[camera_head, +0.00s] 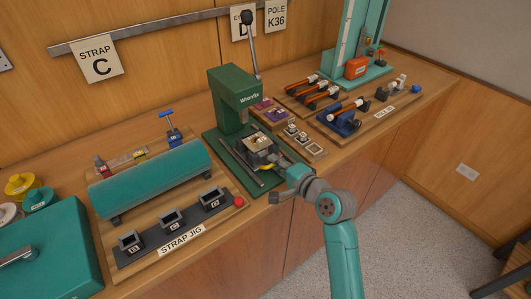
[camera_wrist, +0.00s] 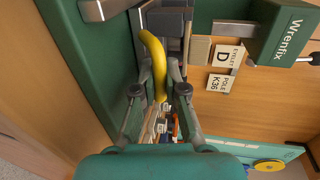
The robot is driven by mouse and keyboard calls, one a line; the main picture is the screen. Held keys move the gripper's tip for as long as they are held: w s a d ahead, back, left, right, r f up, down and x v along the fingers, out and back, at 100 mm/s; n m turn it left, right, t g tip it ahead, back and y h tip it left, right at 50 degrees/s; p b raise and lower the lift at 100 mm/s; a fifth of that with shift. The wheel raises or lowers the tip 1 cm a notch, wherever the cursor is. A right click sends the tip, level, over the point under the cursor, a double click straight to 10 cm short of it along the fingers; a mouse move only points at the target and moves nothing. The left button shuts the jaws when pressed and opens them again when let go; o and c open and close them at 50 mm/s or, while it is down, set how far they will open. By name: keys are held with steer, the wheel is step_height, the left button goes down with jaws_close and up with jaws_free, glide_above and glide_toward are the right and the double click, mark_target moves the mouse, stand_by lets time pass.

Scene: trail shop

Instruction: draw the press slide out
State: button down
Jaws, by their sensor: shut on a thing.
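The green press (camera_head: 232,95), marked Wrenfix, stands on a green base plate on the bench. Its slide (camera_head: 258,145) sits low at the front of the press, with a pale piece on top. A yellow handle (camera_head: 281,160) is at the slide's front. In the wrist view the curved yellow handle (camera_wrist: 154,52) runs down between my fingers, beside the dark grey slide block (camera_wrist: 168,20). My gripper (camera_head: 288,170) is shut on the handle; its fingers also show in the wrist view (camera_wrist: 159,92). The exact contact is partly hidden in the head view.
Left of the press are a teal roller (camera_head: 150,175) and the strap jig board (camera_head: 185,238). To the right lie small trays (camera_head: 300,138) and a pole board (camera_head: 375,115). The press lever (camera_head: 250,45) rises behind. The floor before the bench is clear.

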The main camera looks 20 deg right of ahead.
steer(key=v, duration=0.4)
steer(key=shift+s+f, duration=0.1)
steer(key=shift+f, duration=0.35)
steer(key=c, duration=1.5)
jaws_free()
steer(key=shift+s, duration=0.1)
steer(key=v, duration=1.1)
steer(key=shift+s+d+r, duration=0.15)
steer(key=shift+s+d, duration=0.05)
steer(key=shift+s, duration=0.15)
